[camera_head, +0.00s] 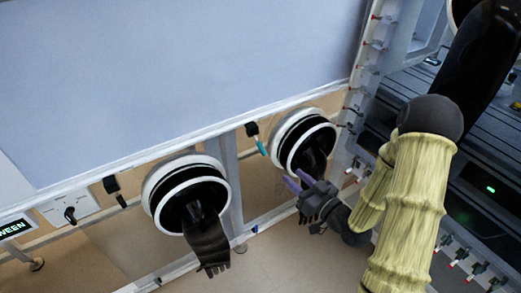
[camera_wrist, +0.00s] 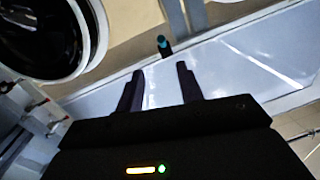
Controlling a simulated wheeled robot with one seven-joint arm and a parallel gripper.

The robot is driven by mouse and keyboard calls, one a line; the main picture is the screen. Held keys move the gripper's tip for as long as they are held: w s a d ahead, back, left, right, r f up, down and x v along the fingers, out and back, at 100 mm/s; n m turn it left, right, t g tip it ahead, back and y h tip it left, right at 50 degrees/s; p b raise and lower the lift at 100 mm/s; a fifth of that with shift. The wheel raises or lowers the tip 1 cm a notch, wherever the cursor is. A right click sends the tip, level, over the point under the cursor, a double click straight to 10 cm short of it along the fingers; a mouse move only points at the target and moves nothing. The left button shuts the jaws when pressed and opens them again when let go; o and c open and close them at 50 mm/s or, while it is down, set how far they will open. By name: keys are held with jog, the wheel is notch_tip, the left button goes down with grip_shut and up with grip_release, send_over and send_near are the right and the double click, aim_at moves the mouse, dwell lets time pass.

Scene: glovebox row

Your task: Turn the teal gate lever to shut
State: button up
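The teal gate lever (camera_head: 261,147) hangs at a slant from a dark mount on the pale rail, between the two round glove ports in the head view. In the wrist view the teal lever (camera_wrist: 163,43) shows end-on as a small stub, beyond and roughly between my fingertips. My gripper (camera_head: 296,179) is below and right of the lever, in front of the right port. Its two fingers are apart with nothing between them, as the wrist view of my gripper (camera_wrist: 160,70) shows. The gripper is apart from the lever.
The right glove port (camera_head: 302,137) is close to my gripper, with a dark glove in it. The left port (camera_head: 187,192) has a dark glove hanging out. Another dark lever (camera_head: 113,188) and a black knob (camera_head: 70,215) sit farther left. Red-tipped valves line the right post.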

aim_at(259, 147)
jog(key=b+x, duration=0.5)
jog(key=x, duration=1.2)
jog(key=shift+a+b, duration=0.15)
jog(key=shift+b, duration=0.25)
jog(key=shift+s, duration=0.1)
grip_shut()
